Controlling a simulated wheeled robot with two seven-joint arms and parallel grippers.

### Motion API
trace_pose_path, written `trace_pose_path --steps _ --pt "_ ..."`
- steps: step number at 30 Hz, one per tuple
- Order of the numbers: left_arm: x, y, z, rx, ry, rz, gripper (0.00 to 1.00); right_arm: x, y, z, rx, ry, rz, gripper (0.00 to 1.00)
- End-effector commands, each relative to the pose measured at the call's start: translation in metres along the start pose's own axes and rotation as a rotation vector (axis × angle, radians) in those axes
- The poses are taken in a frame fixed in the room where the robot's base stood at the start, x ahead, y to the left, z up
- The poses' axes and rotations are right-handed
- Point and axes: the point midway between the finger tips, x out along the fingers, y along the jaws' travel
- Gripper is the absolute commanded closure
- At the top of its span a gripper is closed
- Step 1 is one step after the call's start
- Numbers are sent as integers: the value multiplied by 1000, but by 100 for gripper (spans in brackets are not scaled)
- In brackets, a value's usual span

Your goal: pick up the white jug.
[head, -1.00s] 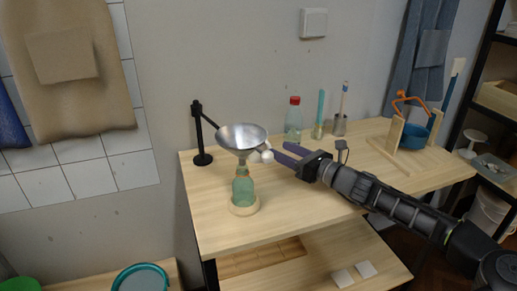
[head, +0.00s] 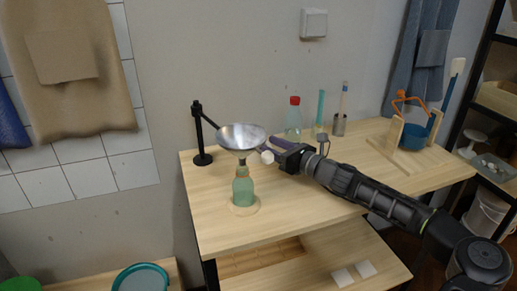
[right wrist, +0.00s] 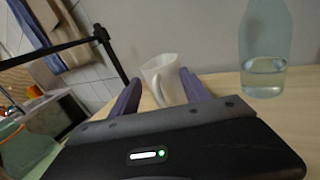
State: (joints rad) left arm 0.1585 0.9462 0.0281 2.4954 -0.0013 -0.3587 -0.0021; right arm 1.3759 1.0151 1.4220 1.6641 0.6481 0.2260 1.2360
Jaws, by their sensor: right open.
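The white jug (right wrist: 165,78) stands upright on the table in the right wrist view, its handle toward the lower left. My right gripper (right wrist: 160,78) is open, with one purple finger on each side of the jug in that view. I cannot tell how far between the fingers it stands, or whether they touch it. The jug is largely hidden there. My left gripper is not in view.
The funnel sits above a green bottle (head: 243,190) close to my right gripper, beside a black stand (head: 200,135). A clear red-capped bottle (head: 294,118) stands behind; it also shows in the right wrist view (right wrist: 264,60). The table's front (head: 300,210) is clear.

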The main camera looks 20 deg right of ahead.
Motion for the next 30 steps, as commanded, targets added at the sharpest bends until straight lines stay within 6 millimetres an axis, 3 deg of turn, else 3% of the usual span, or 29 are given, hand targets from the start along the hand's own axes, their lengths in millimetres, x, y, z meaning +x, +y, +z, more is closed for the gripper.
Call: trace_pose_path --steps 2,21,30 --pt "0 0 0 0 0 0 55 0 0 0 0 0 0 47" --pt "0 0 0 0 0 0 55 0 0 0 0 0 0 100" --pt "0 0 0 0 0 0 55 0 0 0 0 0 0 100"
